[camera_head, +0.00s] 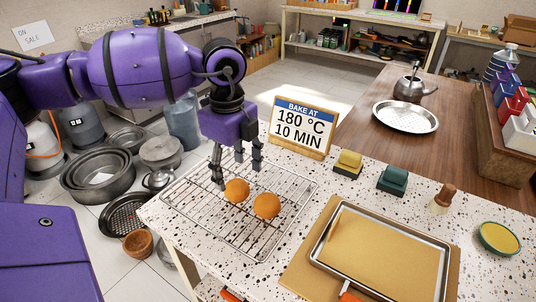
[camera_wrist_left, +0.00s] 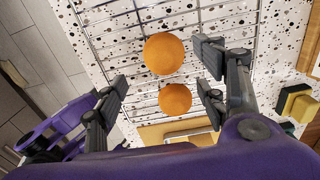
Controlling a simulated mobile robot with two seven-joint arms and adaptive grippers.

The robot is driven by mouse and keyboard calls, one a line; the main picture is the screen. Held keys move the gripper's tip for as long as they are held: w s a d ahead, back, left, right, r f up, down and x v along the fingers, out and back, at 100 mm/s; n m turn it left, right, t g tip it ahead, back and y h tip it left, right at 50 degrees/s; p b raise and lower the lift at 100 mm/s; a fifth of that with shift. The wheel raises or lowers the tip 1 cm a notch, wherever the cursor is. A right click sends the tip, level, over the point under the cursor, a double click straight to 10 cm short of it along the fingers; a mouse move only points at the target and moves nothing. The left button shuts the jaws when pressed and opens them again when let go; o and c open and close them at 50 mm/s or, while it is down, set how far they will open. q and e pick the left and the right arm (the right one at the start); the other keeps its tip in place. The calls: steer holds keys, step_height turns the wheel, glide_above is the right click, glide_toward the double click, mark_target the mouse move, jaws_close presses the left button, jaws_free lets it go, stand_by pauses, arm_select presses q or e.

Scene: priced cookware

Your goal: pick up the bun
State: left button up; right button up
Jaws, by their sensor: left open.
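Two round orange-brown buns sit on a wire cooling rack (camera_head: 190,205) on the speckled counter. The left bun (camera_head: 237,191) and the right bun (camera_head: 267,205) are close side by side. Both also show in the left wrist view, one upper (camera_wrist_left: 164,53) and one lower (camera_wrist_left: 174,98). My left gripper (camera_head: 238,172) is open and empty, pointing down over the rack just behind the left bun. In the left wrist view its fingers (camera_wrist_left: 164,82) are spread to either side of the buns. My right gripper is not in view.
A metal tray with brown paper (camera_head: 380,255) lies at the front right. A baking sign (camera_head: 298,127), yellow sponge (camera_head: 348,163), green sponge (camera_head: 392,179), brush (camera_head: 444,198) and yellow bowl (camera_head: 498,238) stand behind and right. Pans (camera_head: 98,172) are on the floor at left.

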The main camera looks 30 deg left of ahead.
mark_target(234, 184)
arm_select(q)
steer(key=f, duration=0.6)
steer(key=shift+w+a+f+p, duration=0.1)
steer(key=shift+a+f+p, duration=0.2)
steer(key=shift+p, duration=0.05)
steer(key=c, duration=1.1)
steer(key=shift+c, duration=0.2)
steer(key=shift+r, duration=0.15)
